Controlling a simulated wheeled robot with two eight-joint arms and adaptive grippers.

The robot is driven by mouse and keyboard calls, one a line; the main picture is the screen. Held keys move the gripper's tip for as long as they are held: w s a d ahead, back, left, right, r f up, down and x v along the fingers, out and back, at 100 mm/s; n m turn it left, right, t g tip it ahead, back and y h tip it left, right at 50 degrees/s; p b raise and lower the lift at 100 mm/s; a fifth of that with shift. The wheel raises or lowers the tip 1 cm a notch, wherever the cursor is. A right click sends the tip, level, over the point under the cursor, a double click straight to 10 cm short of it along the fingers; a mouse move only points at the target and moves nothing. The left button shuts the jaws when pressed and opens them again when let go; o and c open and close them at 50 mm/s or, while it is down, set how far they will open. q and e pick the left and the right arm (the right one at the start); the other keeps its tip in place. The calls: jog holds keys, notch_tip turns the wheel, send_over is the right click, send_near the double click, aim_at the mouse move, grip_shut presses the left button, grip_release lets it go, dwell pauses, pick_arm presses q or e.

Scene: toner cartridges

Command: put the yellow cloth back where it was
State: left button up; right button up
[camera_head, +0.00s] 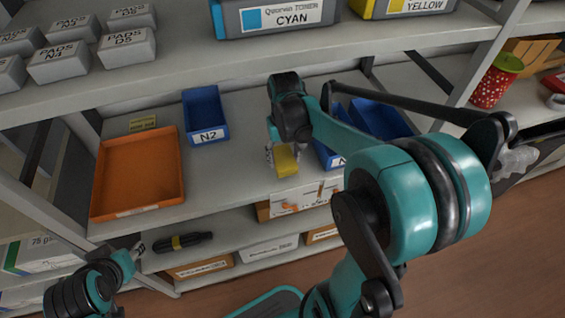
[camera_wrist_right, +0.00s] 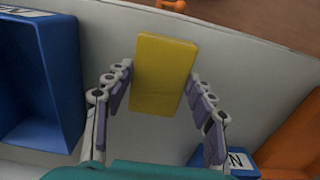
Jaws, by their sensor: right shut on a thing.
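The yellow cloth (camera_head: 285,160) looks like a flat folded block. My right gripper (camera_head: 283,146) is shut on it above the middle shelf, between the N2 bin and the blue bins to its right. In the right wrist view the yellow cloth (camera_wrist_right: 164,75) sits between the fingers of the right gripper (camera_wrist_right: 160,95), over the pale shelf. My left gripper (camera_head: 128,262) is low at the left in the head view, beside the lower shelf; its fingers are too small to read.
An orange tray (camera_head: 181,165) and a blue N2 bin (camera_head: 208,133) stand left on the middle shelf (camera_head: 235,165). Another blue bin (camera_head: 378,112) stands right. Grey pads boxes and toner cartons line the upper shelf (camera_head: 170,75). The shelf between the N2 bin and my right gripper is clear.

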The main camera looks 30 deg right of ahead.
aim_at(283, 155)
jog(key=shift+w+d, duration=0.2)
jog(key=shift+w, duration=0.6)
jog(key=shift+f+b, duration=1)
jog(key=shift+f, duration=0.75)
jog(key=shift+f, duration=0.2)
jog(key=o, duration=1.1)
jog(key=shift+r, duration=0.15)
notch_tip(283, 155, up, 8)
jog(key=p, duration=0.3)
